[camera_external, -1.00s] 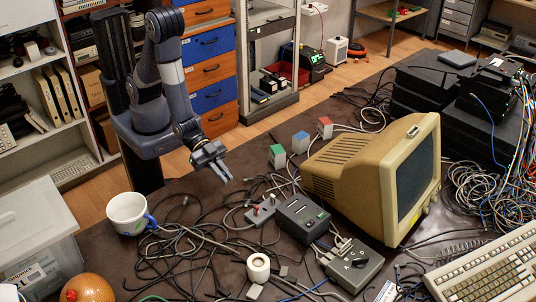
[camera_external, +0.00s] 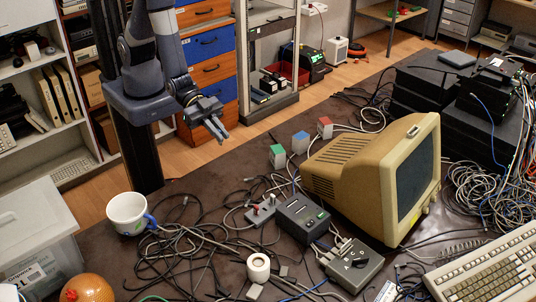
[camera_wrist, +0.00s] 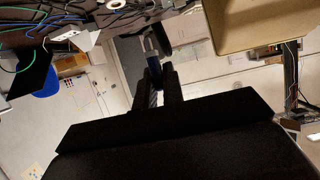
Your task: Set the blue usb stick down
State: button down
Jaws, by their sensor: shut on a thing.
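My gripper (camera_external: 222,136) is in the air over the back edge of the dark brown table (camera_external: 215,178) in the external view, its fingers pointing down and to the right. In the wrist view, my gripper's fingers (camera_wrist: 161,74) are closed around a narrow dark blue piece with a pale end, which I take for the blue usb stick (camera_wrist: 154,65). The fingers cover part of it. In the external view the stick is too small to make out. It appears held clear of the table.
A white mug (camera_external: 128,213) stands at the left, beside tangled cables (camera_external: 185,245). Blocks with green (camera_external: 277,152), blue (camera_external: 300,140) and red (camera_external: 325,126) tops stand behind a beige monitor (camera_external: 345,172). A dark switch box (camera_external: 303,218) sits mid-table. Bare table shows near the back edge.

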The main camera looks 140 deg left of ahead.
jog(key=s+f+b, duration=0.4)
jog(key=f, duration=0.6)
jog(key=n+g+y+b, duration=0.1)
jog(key=n+y+b, duration=0.35)
jog(key=b, duration=0.25)
send_over(280, 255)
notch_tip(280, 255, down, 5)
jog(key=shift+y, duration=0.45)
jog(key=f+b, duration=0.1)
jog(key=f, duration=0.1)
jog(key=f+b, duration=0.4)
jog(key=shift+w+f, duration=0.3)
jog(key=shift+w, duration=0.1)
jog(key=shift+f+b, duration=0.5)
jog(key=shift+b, duration=0.05)
jog(key=shift+s+f+b, duration=0.3)
jog(key=shift+f+b, duration=0.1)
jog(key=shift+f, duration=0.3)
jog(key=c, duration=1.5)
grip_release()
jog(key=shift+o, duration=0.2)
jog(key=shift+s, duration=0.1)
jog(key=v, duration=0.3)
jog(key=r+v, duration=0.1)
jog(key=v, duration=0.6)
jog(key=shift+r+b, duration=0.4)
